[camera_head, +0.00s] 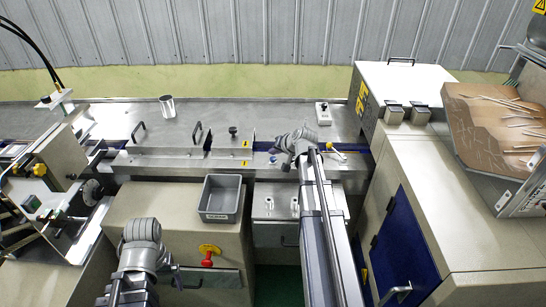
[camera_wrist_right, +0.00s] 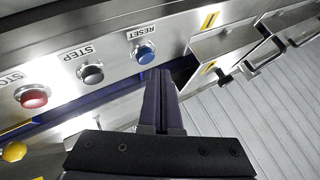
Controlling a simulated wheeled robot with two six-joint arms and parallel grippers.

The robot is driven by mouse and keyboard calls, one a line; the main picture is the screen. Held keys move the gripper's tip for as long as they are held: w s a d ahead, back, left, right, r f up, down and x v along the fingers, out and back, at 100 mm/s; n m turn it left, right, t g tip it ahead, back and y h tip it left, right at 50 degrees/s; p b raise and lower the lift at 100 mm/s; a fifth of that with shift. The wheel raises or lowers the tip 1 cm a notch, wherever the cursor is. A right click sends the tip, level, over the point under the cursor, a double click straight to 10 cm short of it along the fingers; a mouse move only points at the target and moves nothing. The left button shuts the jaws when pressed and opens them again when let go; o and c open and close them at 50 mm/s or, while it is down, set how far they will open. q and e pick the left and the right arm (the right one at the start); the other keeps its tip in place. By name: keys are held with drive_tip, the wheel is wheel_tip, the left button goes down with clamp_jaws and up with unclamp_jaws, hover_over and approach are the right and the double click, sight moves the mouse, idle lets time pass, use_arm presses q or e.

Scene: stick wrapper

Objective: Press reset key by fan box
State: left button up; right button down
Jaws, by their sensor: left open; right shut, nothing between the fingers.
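I cannot pick out the fan box with certainty.
A black STEP button (camera_wrist_right: 90,75) and a red button (camera_wrist_right: 31,97) share the panel, with a yellow knob (camera_wrist_right: 15,152) beyond. Metal brackets (camera_wrist_right: 228,42) stand right of reset. A grey bin (camera_head: 220,200) and a red knob (camera_head: 207,260) lie between my arms.

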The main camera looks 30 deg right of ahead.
sight(274, 161)
wheel_tip(274, 161, up, 5)
drive_tip(key=p, duration=0.5)
idle(0.4)
idle(0.5)
drive_tip(key=s+a+f+n+g+y, duration=0.1)
drive_tip(key=s+a+f+n+g, duration=0.15)
drive_tip(key=a, duration=0.55)
drive_tip(key=s+a+f+n+g, duration=0.1)
drive_tip(key=s+a+n, duration=0.15)
drive_tip(key=a, duration=0.55)
drive_tip(key=s+a+f+n+g+y, duration=0.15)
drive_tip(key=s+a, duration=0.25)
drive_tip(key=a, duration=0.4)
drive_tip(key=s+a+n+g+h, duration=0.2)
drive_tip(key=s+a, duration=0.4)
drive_tip(key=s, duration=0.2)
drive_tip(key=s+a+f+n+g+h, duration=0.1)
drive_tip(key=s+a+n+g+h, duration=0.1)
drive_tip(key=s+a, duration=0.5)
drive_tip(key=shift+s+f+n+g, duration=0.3)
drive_tip(key=shift+s+n, duration=0.45)
drive_tip(key=shift+s, duration=0.35)
